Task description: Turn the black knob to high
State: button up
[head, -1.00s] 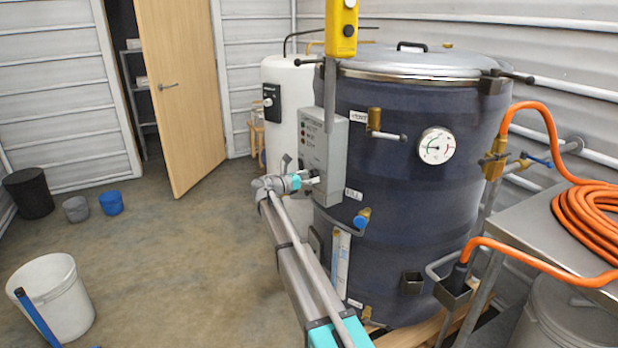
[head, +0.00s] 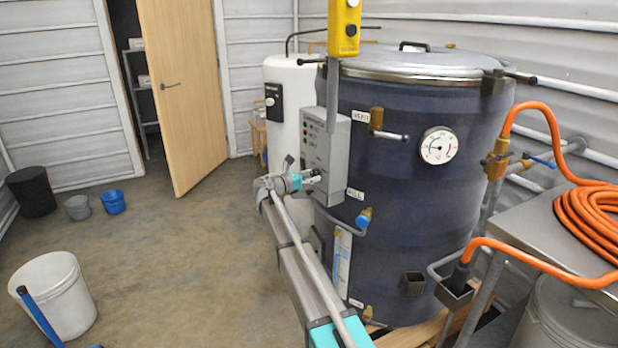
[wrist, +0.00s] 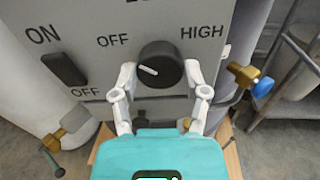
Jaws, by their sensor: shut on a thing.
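The black knob (wrist: 160,64) is on the grey control box, between the printed words OFF and HIGH. Its white pointer line points left and slightly up, on the OFF side. My gripper (wrist: 161,75) has one pale finger on each side of the knob and is shut on it. In the head view my gripper (head: 313,177) is at the lower front of the grey control box (head: 334,155), and the knob is hard to make out there.
A black ON/OFF rocker switch (wrist: 64,68) is left of the knob. The dark blue vessel (head: 400,220) stands right behind the box, with a brass valve with blue handle (head: 363,218) below. A white tank (head: 284,100) stands behind.

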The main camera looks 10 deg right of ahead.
jog(key=m, duration=0.6)
jog(key=shift+d, duration=0.25)
jog(key=m, duration=1.1)
jog(key=shift+s+m, duration=0.1)
jog(key=shift+m, duration=0.3)
jog(key=m, duration=0.5)
jog(key=o, duration=1.1)
jog(key=shift+o, duration=0.2)
jog(key=shift+a, duration=0.15)
